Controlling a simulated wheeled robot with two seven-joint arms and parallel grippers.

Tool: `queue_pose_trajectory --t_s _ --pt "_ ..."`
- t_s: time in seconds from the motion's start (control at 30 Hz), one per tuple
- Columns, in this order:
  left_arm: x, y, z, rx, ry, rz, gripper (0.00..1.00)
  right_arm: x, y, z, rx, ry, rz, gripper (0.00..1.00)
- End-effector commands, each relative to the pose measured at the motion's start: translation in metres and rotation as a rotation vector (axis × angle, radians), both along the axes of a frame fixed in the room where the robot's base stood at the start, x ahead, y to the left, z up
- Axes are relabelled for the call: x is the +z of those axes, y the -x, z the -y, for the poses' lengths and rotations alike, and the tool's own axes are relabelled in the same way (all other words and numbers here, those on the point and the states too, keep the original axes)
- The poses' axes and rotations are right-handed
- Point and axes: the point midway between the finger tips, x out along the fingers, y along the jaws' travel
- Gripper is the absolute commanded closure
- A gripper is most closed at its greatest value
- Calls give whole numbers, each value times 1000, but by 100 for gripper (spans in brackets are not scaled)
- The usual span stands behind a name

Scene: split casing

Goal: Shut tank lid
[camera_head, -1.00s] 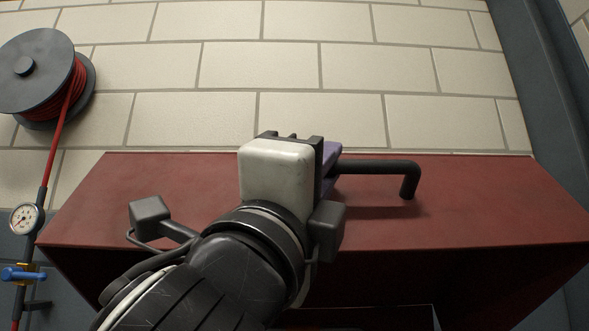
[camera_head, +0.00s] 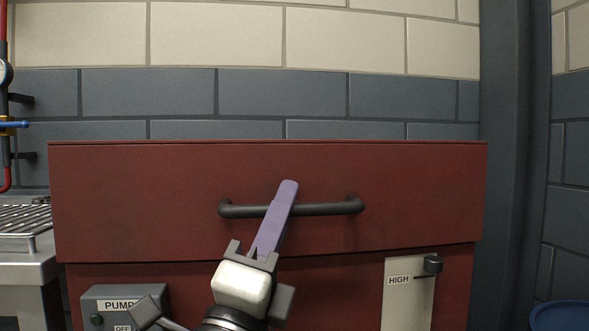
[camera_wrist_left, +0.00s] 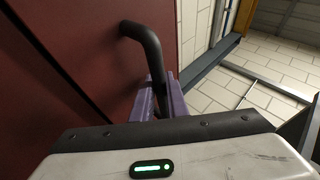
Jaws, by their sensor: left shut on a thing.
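The red tank lid (camera_head: 130,200) fills the middle of the head view, with its black bar handle (camera_head: 330,208) facing me. Its lower edge lies along the top of the red tank body (camera_head: 340,290), with only a thin dark line between them; I cannot tell if it is fully seated. My left gripper (camera_head: 287,195) reaches up from below, its purple fingers shut across the middle of the handle. The left wrist view also shows the handle (camera_wrist_left: 145,45) between the purple fingers (camera_wrist_left: 160,98), beside the red lid surface (camera_wrist_left: 70,60). My right gripper is not in view.
A grey pump box (camera_head: 125,303) and a light panel marked HIGH (camera_head: 408,300) with a dark knob are on the tank front. A metal rack table (camera_head: 25,240) stands at the left. A blue bin rim (camera_head: 560,315) shows at the lower right.

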Motion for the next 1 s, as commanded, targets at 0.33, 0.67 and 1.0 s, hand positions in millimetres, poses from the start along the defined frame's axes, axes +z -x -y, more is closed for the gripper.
queue_pose_trajectory --t_s 0.33,0.67,1.0 --pt "-14 -3 -4 2 1 1 100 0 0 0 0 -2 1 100" --pt "-18 -5 -3 1 -1 -8 71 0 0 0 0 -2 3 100" --pt "-18 -5 -5 9 0 -7 68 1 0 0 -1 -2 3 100"
